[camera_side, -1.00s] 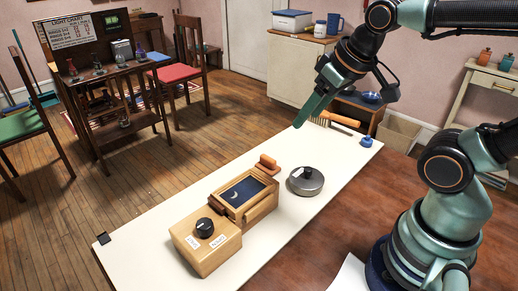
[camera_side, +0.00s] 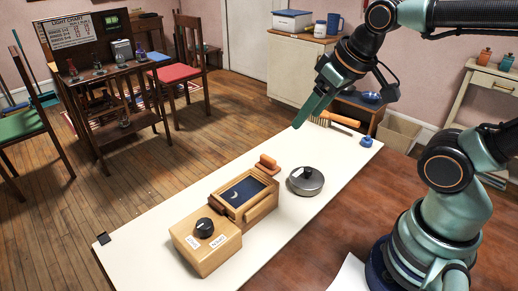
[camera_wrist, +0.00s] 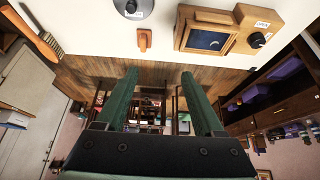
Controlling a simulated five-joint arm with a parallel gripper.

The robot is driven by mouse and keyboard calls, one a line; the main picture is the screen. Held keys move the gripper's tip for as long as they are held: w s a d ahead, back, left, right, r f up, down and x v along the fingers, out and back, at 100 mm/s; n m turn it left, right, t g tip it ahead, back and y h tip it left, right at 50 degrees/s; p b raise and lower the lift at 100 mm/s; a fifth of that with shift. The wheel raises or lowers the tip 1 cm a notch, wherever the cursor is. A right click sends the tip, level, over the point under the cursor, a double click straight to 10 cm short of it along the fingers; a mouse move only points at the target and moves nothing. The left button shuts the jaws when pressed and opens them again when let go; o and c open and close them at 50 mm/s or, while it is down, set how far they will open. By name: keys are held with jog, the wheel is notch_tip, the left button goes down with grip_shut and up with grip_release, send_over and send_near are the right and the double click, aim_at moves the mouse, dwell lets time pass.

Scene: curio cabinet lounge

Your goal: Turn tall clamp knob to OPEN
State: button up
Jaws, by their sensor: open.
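A black knob (camera_side: 204,227) stands on top of a light wooden box (camera_side: 213,253) with two small white labels, whose words are too small to read surely. The knob also shows in the wrist view (camera_wrist: 257,40), with a white label beside it. A second black knob tops a round grey disc (camera_side: 309,187), which is partly cut off at the top of the wrist view (camera_wrist: 128,8). I cannot tell for certain which knob is the tall clamp knob. My gripper (camera_side: 298,124) is open and empty, raised beyond the disc and apart from both knobs.
A wooden frame with a dark moon panel (camera_side: 243,191) adjoins the knob box. An orange-brown block (camera_side: 268,165), a brush (camera_side: 338,120) and a small blue object (camera_side: 366,142) lie on the white board (camera_side: 285,230). The board's near right part is clear.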

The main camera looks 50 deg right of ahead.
jog(key=w+a+n+g, duration=0.3)
jog(key=w+a+n, duration=0.25)
jog(key=a, duration=0.75)
jog(key=n+g, duration=0.3)
jog(key=n, duration=0.1)
send_over(204, 223)
notch_tip(204, 223, down, 4)
jog(key=shift+m, duration=0.25)
notch_tip(204, 223, down, 12)
grip_shut()
